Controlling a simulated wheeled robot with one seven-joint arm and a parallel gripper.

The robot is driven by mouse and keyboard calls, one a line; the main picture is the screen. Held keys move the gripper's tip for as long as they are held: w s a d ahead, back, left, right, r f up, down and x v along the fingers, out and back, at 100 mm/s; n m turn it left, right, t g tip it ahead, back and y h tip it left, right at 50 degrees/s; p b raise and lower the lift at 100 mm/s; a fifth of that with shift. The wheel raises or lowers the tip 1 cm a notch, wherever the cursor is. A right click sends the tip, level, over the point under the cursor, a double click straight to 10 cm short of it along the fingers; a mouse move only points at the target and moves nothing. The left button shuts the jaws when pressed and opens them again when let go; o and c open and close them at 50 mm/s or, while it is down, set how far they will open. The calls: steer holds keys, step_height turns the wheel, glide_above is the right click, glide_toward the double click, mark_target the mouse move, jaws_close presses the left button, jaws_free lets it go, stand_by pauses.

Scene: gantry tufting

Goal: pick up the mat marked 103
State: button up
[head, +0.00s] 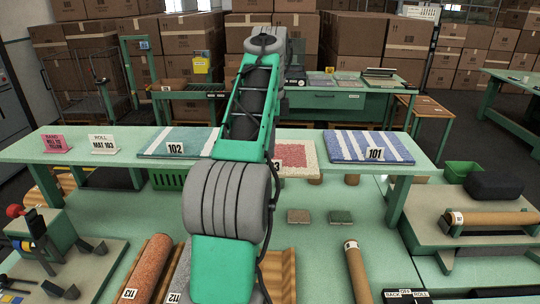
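A red mat with a pale border (294,155) lies flat on the long green shelf, right of centre. Its tag shows only a final "3"; my arm hides the rest of the tag and the mat's left part. A white sign reading "ROLL MAT 103" (103,145) stands at the shelf's left end. The teal and white mat tagged 102 (190,140) lies to the left of my arm. The blue and white striped mat tagged 101 (369,147) lies to the right. My gripper is not in view; my arm rises through the middle of the picture.
A pink sign (54,143) stands beside the white one. Below the shelf are a reddish roll tagged 113 (150,266), another roll tagged 112 (181,278) and a brown roll (356,274). A black bundle (495,186) sits at right. Cardboard boxes (180,35) fill the back.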

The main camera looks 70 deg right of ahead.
step_height(320, 180, up, 2)
steer(key=shift+r, duration=0.25)
steer(key=shift+w, duration=0.1)
